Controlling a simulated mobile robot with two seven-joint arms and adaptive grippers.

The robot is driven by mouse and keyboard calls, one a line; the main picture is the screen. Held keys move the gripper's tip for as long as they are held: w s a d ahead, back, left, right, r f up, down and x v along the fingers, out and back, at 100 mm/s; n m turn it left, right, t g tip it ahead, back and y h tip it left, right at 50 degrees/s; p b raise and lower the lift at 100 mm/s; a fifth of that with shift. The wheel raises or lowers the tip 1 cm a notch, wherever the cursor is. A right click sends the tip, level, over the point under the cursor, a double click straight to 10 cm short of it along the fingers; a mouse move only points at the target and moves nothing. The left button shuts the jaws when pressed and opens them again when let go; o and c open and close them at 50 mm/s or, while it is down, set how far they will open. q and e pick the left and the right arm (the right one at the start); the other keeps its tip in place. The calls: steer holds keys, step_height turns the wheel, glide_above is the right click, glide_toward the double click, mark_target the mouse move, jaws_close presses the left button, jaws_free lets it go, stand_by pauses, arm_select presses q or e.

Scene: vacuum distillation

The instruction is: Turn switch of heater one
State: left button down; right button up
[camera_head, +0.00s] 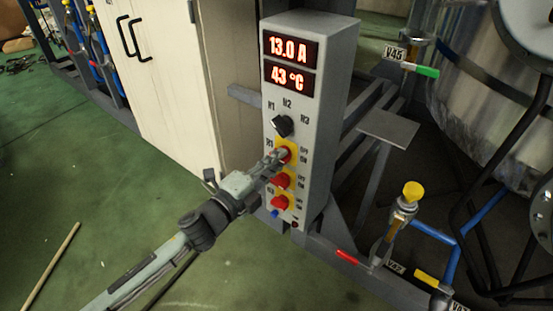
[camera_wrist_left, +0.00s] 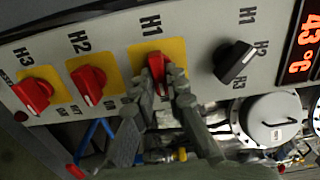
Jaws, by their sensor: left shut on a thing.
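The grey control box (camera_head: 307,150) stands in the middle of the head view, with red displays reading 13.0 A and 43 °C. Its H1 switch (camera_wrist_left: 157,65) is a red knob on a yellow plate, the top one of the red switches. It also shows in the head view (camera_head: 286,153), partly hidden by the fingers. My left gripper (camera_head: 279,158) reaches in from the lower left and is shut on the H1 switch. In the left wrist view the fingers (camera_wrist_left: 167,82) sit on both sides of the knob. My right gripper is not in view.
A black selector knob (camera_head: 282,126) sits just above the H1 switch. The H2 switch (camera_head: 282,181) and H3 switch (camera_head: 280,202) are close below it. A beige cabinet (camera_head: 155,85) stands left of the box. Valves and pipes, including a yellow-topped valve (camera_head: 412,192), are at right.

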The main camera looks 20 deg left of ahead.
arm_select(q)
steer(key=shift+m, duration=0.3)
steer(key=c, duration=1.5)
jaws_free()
steer(key=shift+c, duration=0.2)
steer(key=v, duration=1.2)
